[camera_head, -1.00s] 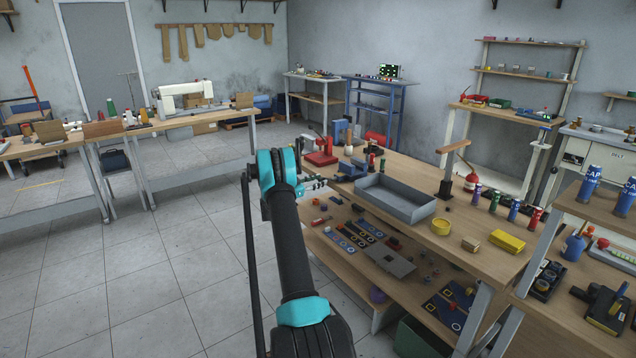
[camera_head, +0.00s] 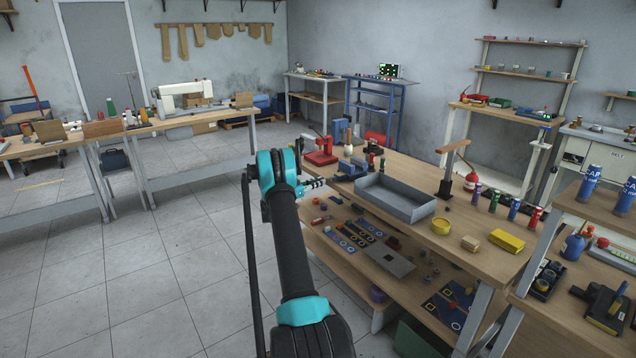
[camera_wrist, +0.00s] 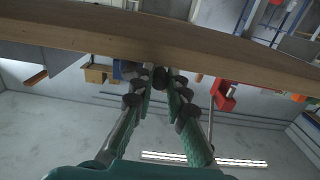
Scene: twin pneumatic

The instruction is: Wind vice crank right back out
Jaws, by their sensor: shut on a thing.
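The small blue vice (camera_head: 351,168) stands at the near left edge of the wooden bench, just left of the grey tray. My gripper (camera_head: 316,184) is beside the vice, on its left, just off the bench edge. In the wrist view my fingers (camera_wrist: 160,92) are closed together on a small dark crank handle (camera_wrist: 160,77). Part of the blue vice (camera_wrist: 121,68) shows just behind and left of the fingertips there. The crank's shaft is mostly hidden by the fingers, so its angle cannot be told.
The grey tray (camera_head: 398,202) and a red press (camera_head: 320,152) flank the vice on the bench. In the wrist view the bench edge (camera_wrist: 90,32) runs close to the fingertips. A lower shelf (camera_head: 335,262) with small parts lies under the bench.

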